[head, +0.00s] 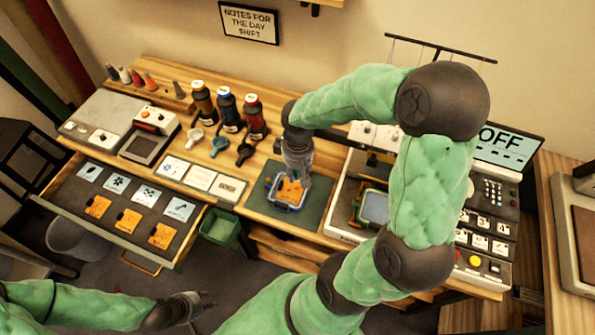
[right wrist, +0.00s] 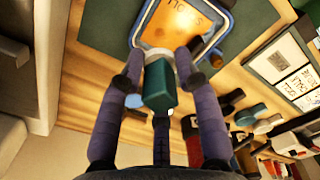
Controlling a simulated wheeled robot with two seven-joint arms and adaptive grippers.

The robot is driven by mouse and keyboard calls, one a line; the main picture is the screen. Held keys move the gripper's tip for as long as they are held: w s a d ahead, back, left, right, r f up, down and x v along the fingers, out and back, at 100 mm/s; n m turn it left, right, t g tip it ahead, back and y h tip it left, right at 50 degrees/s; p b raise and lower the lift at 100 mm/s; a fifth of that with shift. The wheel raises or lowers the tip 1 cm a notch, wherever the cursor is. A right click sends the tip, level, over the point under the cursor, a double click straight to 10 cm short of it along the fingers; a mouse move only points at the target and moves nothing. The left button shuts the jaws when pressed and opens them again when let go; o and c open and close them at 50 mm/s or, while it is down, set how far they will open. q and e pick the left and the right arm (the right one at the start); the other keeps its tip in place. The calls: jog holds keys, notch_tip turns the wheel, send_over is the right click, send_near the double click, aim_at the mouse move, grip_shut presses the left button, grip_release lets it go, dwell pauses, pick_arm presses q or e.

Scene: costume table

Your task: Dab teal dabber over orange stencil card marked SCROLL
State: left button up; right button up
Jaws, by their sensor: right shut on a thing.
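The orange stencil card (head: 291,192) lies inside a blue-rimmed frame (head: 272,204) on the dark green mat (head: 254,208). It also shows in the right wrist view (right wrist: 172,24), its lettering upside down and only partly readable. My right gripper (head: 297,172) is above the card, pointing down. In the right wrist view its fingers are shut on the teal dabber (right wrist: 160,85), whose pale lower end is over the card's near edge; I cannot tell whether it touches. My left gripper (head: 205,299) is low at the front, away from the table, with its fingers apart and empty.
An open drawer (head: 120,221) at left holds several orange cards. A machine with a blue-framed tray (head: 374,207) and an OFF screen (head: 503,147) is at right. A green bin (head: 220,228) hangs at the front.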

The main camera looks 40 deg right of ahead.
aim_at(295, 186)
jog(key=shift+f, duration=0.1)
dwell(0.3)
jog(key=shift+w+f+b, duration=0.25)
jog(key=shift+f+b, duration=0.55)
jog(key=shift+f, duration=0.25)
jog(key=shift+w+f+b, duration=0.3)
jog(key=shift+f+b, duration=0.55)
jog(key=shift+f, duration=0.2)
jog(key=shift+w+f+b, duration=0.25)
jog(key=shift+f+b, duration=0.55)
jog(key=shift+f, duration=0.25)
jog(key=shift+f+b, duration=0.35)
jog(key=shift+f, duration=0.15)
jog(key=shift+s+f, duration=0.1)
jog(key=shift+r+p, duration=3)
jog(key=shift+r, duration=0.65)
jog(key=shift+f, duration=0.25)
jog(key=shift+w+a+f+b, duration=0.15)
jog(key=shift+a+f+b, duration=0.05)
jog(key=shift+f+b, duration=0.7)
jog(key=shift+w+a+f+b, duration=0.2)
jog(key=shift+f+b, duration=0.45)
jog(key=shift+f, duration=0.3)
jog(key=shift+w+a+f+b, duration=0.15)
jog(key=shift+a+f+b, duration=0.05)
jog(key=shift+f+b, duration=0.7)
